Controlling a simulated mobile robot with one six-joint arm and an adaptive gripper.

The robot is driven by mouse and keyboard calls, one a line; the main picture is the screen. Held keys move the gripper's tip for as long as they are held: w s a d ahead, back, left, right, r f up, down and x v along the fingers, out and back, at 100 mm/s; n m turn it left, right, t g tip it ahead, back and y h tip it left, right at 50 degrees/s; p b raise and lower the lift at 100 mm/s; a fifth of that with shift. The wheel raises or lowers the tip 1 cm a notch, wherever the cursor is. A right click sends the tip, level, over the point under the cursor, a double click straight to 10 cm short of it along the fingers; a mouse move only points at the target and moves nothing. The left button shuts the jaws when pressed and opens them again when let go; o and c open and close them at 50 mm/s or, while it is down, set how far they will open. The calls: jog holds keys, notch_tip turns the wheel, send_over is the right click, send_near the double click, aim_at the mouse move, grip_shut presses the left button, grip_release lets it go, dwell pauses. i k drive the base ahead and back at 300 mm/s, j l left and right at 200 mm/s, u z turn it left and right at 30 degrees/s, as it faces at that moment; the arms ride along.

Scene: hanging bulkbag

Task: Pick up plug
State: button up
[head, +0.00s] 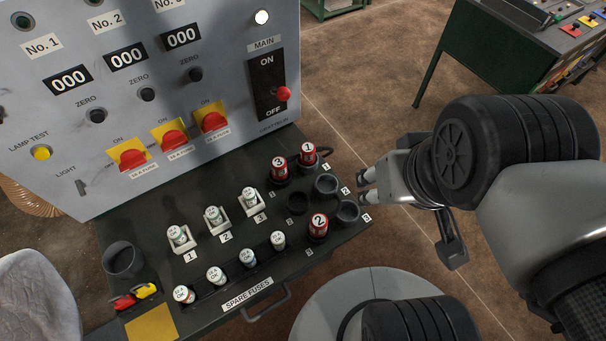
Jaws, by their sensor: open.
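Three red plugs with numbered caps stand on the dark panel shelf in the head view. The plug marked 1 (307,153) is at the back, with another red plug (280,169) close to its left. The plug marked 2 (318,225) stands nearer the front. Empty dark round sockets (347,212) lie between and beside them. My gripper (368,186) is open and seems empty, just right of the sockets, its fingertips pointing left. It appears apart from all three plugs. Its height above the shelf is hard to judge.
A grey control box (215,75) with red switches rises behind the shelf. Several white fuses (216,275) stand to the left of the plugs. A dark cup (123,259) is at the left end. A green-legged table (490,40) stands at the back right, with open floor before it.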

aim_at(278, 164)
jog(key=i+l, duration=0.35)
jog(key=l, duration=0.2)
jog(key=u, duration=0.4)
jog(key=l+u, duration=0.1)
jog(key=u, duration=0.35)
jog(key=l+u, duration=0.1)
jog(key=u, duration=0.3)
jog(key=l+u, duration=0.1)
jog(key=u, duration=0.7)
jog(key=i+l, duration=0.05)
jog(key=l, duration=0.05)
